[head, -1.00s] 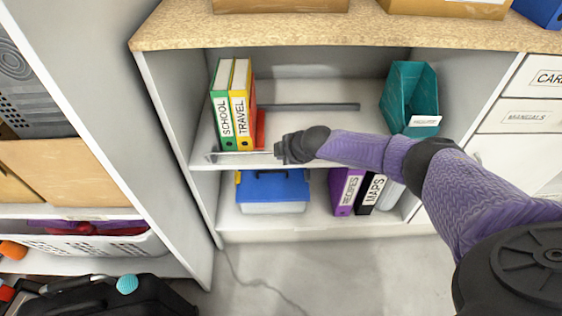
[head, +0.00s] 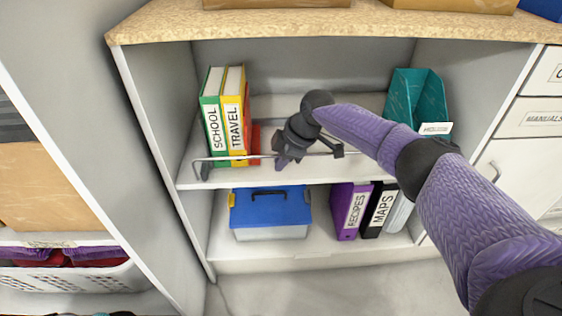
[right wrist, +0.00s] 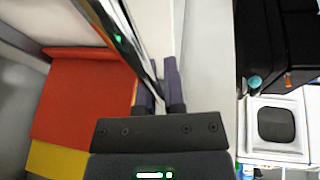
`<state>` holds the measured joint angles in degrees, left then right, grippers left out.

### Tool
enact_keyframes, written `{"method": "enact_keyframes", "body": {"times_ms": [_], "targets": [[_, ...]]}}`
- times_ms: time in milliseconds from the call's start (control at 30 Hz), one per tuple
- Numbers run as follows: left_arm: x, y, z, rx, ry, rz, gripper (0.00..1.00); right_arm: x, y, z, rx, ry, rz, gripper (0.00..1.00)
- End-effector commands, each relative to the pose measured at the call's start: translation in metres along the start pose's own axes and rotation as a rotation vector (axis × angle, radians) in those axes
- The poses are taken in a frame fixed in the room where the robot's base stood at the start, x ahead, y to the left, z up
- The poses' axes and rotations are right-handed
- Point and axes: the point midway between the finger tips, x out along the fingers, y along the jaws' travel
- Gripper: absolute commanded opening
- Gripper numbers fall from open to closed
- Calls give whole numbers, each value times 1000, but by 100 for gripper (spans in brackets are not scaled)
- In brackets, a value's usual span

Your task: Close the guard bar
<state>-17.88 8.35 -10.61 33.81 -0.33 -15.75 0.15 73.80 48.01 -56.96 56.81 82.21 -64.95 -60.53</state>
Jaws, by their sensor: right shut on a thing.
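The guard bar (head: 228,158) is a thin grey metal rail along the front of the upper shelf, in front of the School and Travel binders. Its left end bends down near the shelf edge. A dark bracket (head: 338,150) shows right of the gripper. My right gripper (head: 281,162) is shut on the bar near the middle of the shelf front, its fingers pointing down. In the right wrist view, the bar (right wrist: 125,45) runs diagonally down to the fingers (right wrist: 162,92). The gripper hides part of the bar. My left gripper is not in view.
The School binder (head: 212,128) and Travel binder (head: 235,125) stand at the upper shelf's left, and a teal file holder (head: 415,95) at its right. Below are a blue-lidded box (head: 270,207), a Recipes binder (head: 350,212) and a Maps binder (head: 380,212). The floor in front looks clear.

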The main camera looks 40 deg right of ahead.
Motion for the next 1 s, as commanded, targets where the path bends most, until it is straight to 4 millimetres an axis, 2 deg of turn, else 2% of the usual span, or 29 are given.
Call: {"method": "enact_keyframes", "body": {"times_ms": [267,300,433,700,767,1000], "targets": [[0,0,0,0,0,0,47,1,0,-1,-2,3,0,0],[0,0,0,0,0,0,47,1,0,-2,-2,3,1,18],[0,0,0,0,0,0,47,1,0,-1,-1,3,1,45],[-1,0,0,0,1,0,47,-1,0,-1,-1,2,2,47],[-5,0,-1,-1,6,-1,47,-8,1,-2,-1,2,4,47],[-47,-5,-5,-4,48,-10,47,-73,2,-5,-3,5,9,47]]}}
